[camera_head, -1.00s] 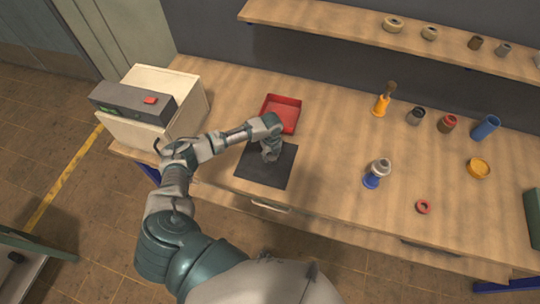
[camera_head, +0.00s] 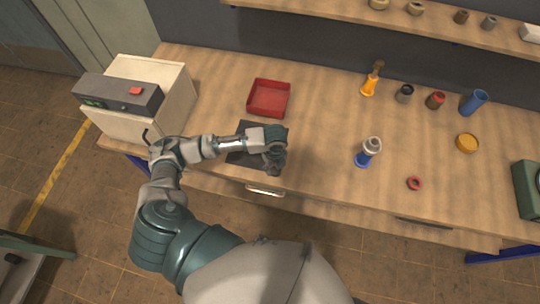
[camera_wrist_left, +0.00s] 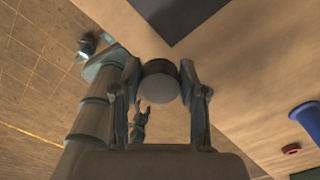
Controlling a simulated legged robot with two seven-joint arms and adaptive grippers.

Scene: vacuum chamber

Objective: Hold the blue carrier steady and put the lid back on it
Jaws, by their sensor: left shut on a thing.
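My left gripper (camera_head: 275,165) is above the table's front part, at the right edge of the dark mat (camera_head: 240,158). In the left wrist view its fingers (camera_wrist_left: 170,88) are closed around a round piece (camera_wrist_left: 160,88) with a pale face and dark rim. I cannot tell whether this is the lid. A blue-based piece with a grey top (camera_head: 368,151) stands on the table to the right. A blue cylinder (camera_head: 473,103) leans farther back at the right. I cannot tell which is the carrier. My right gripper is not in view.
A red tray (camera_head: 268,114) sits behind the mat. A cream box with a dark control panel (camera_head: 150,115) stands at the left. An orange piece (camera_head: 369,86), a red ring (camera_head: 414,183) and a yellow dish (camera_head: 467,143) are at the right. The table between gripper and blue-based piece is clear.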

